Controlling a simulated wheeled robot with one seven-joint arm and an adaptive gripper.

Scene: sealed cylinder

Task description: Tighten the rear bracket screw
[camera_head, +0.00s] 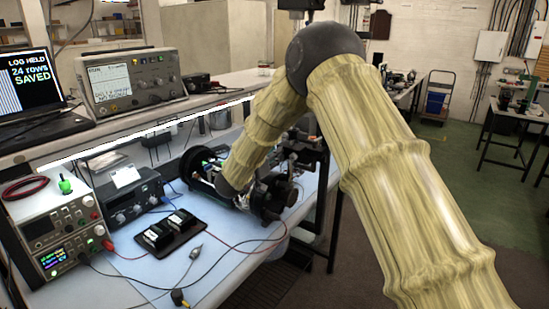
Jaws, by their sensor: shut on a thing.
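My sleeved arm comes in from the lower right, bends at a dark joint and reaches down to the assembly. My gripper (246,198) is small and partly hidden at the arm's end, low against the assembly's near side. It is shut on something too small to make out. The rear bracket and its screw cannot be told apart from the surrounding parts.
Power supplies (55,230) and a dark instrument (133,196) stand at the left. An oscilloscope (130,78) and a laptop (35,90) stand on the shelf above.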

